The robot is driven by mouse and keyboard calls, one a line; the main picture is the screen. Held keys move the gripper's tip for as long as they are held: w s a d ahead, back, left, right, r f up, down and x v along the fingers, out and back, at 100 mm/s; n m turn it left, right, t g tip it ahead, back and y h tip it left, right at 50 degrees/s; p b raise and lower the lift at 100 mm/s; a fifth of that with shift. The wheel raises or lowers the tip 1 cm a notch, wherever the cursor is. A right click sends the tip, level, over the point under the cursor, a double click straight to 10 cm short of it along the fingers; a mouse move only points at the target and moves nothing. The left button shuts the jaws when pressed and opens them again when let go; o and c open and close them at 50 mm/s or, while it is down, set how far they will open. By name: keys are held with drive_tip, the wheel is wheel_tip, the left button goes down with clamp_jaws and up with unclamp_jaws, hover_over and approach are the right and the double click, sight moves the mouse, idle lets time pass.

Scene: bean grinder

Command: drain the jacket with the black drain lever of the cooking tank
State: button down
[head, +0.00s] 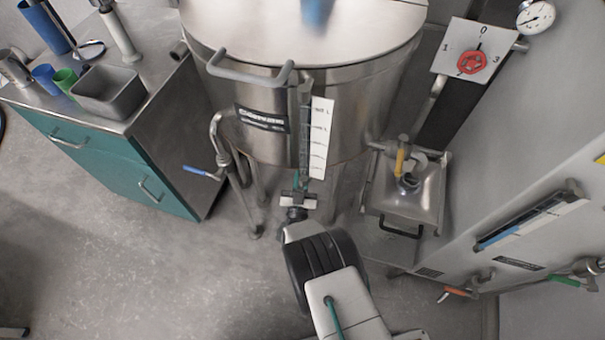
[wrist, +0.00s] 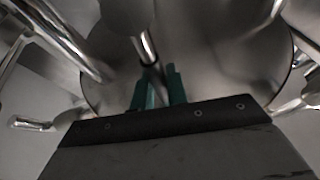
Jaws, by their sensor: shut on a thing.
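The cooking tank (head: 270,85) is a large steel vessel on legs, with a front handle and a white level scale (head: 319,135). My gripper (head: 301,183) is low under the tank's front, just below the scale. In the wrist view its two teal fingers (wrist: 158,75) point up under the tank's round underside (wrist: 220,55). They are shut on the black drain lever (wrist: 154,70), a thin dark bar between them. The lever's mount is mostly hidden, and the head view does not show the lever clearly past my gripper.
A blue-handled valve (head: 197,171) sticks out left of the tank, beside a teal cabinet (head: 120,165). On the right are a yellow-levered valve (head: 400,160) over a steel box (head: 405,200), a red knob (head: 471,62) and a pressure gauge (head: 536,16).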

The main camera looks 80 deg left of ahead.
drive_tip(key=shift+w+d+f, duration=0.1)
drive_tip(key=c, duration=1.4)
unclamp_jaws()
drive_tip(key=v, duration=0.7)
drive_tip(key=shift+d+f, duration=0.1)
drive_tip(key=shift+d, duration=0.15)
